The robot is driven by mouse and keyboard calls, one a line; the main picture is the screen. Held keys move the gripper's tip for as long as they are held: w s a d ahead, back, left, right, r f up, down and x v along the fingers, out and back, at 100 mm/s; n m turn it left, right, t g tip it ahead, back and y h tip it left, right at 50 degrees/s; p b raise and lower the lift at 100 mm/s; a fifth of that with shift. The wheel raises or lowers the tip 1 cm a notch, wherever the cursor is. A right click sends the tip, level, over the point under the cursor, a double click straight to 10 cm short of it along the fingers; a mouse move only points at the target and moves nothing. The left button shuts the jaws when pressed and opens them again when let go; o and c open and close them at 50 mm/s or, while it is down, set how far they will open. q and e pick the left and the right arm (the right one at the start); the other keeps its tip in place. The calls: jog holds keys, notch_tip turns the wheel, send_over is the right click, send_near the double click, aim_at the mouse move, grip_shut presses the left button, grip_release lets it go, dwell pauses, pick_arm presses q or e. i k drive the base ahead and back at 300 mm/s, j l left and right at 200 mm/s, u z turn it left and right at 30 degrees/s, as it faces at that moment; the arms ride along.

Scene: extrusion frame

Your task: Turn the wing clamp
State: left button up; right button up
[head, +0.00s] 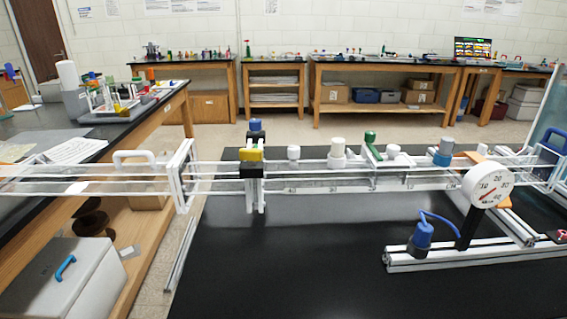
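A white extrusion frame (330,187) runs left to right above a black tabletop. Several fittings stand along its rails. The green piece (371,146) is a slanted, lever-like part on the rear rail and looks most like a wing clamp, but it is too small to be sure. A black clamp block with a yellow part (249,154) and a blue knob (255,125) on top sits on the rails left of it. Neither of my grippers shows in the head view, so nothing is seen touching the fittings.
White knobs (338,148) stand beside the green piece. A round dial gauge (487,185) is at right, with a blue capped fitting (423,234) on a lower rail. The black tabletop (290,275) is clear in front. A bench with bottles (125,90) stands at left, above a grey box (65,280).

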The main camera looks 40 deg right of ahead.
aim_at(252, 156)
jog(key=z, duration=2.05)
jog(key=i+l+u, duration=0.1)
jog(key=u, duration=0.4)
jog(key=l+u, duration=0.6)
jog(key=u, duration=0.35)
jog(key=l+u, duration=0.2)
jog(key=u, duration=0.3)
jog(key=k+l+u, duration=0.1)
jog(key=l+u, duration=0.15)
jog(key=u, duration=0.2)
